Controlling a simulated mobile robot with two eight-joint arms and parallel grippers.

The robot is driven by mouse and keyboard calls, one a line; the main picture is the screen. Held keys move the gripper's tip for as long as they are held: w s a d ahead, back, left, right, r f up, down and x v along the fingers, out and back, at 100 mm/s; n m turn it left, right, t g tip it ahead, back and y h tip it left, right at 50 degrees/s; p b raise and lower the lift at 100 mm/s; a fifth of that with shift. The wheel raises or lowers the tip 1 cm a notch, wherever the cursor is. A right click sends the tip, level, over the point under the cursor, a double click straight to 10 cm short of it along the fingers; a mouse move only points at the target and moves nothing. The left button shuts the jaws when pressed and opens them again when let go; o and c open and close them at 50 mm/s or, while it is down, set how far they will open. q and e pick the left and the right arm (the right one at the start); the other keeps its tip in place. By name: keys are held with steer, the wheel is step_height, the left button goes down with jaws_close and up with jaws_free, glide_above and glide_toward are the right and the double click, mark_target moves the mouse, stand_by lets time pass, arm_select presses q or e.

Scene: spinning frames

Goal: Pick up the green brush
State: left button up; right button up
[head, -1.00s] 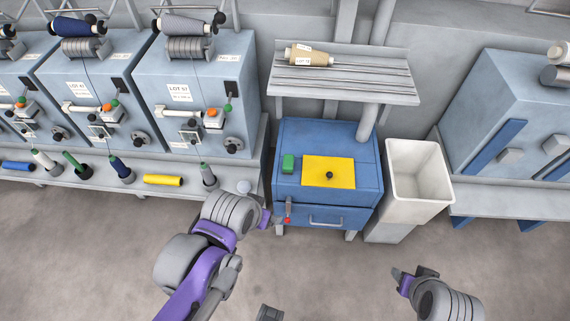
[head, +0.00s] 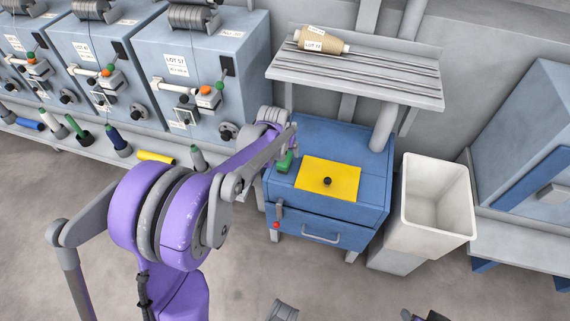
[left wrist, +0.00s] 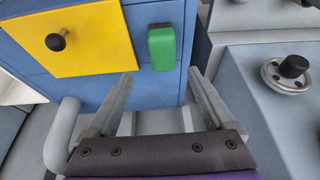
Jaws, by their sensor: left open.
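The green brush (head: 284,163) lies on top of the blue cabinet, left of a yellow plate with a black knob. My left arm reaches over the cabinet's left side and partly covers the brush in the head view. In the left wrist view, the brush's green block (left wrist: 162,47) shows beyond the fingertips, roughly in line with the gap between them. My left gripper (left wrist: 160,88) is open and empty, apart from the brush. In the head view its fingers are hidden behind the arm. Only a small part of my right gripper (head: 424,316) shows at the bottom edge.
The yellow plate (head: 327,179) lies beside the brush on the blue cabinet (head: 375,193). A slatted shelf (head: 385,76) with a yarn cone (head: 320,41) stands above and behind it. A white bin (head: 437,205) stands right. Spinning machines (head: 180,65) stand left.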

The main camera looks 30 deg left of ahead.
mark_target(285, 158)
arm_select(q)
steer(key=x, duration=0.5)
steer(key=b+x, duration=0.1)
steer(key=x, duration=0.2)
steer(key=shift+s+a+f+b, duration=0.2)
steer(key=shift+a+b, duration=0.05)
steer(key=shift+b, duration=0.05)
steer(key=shift+r, duration=0.1)
jaws_close()
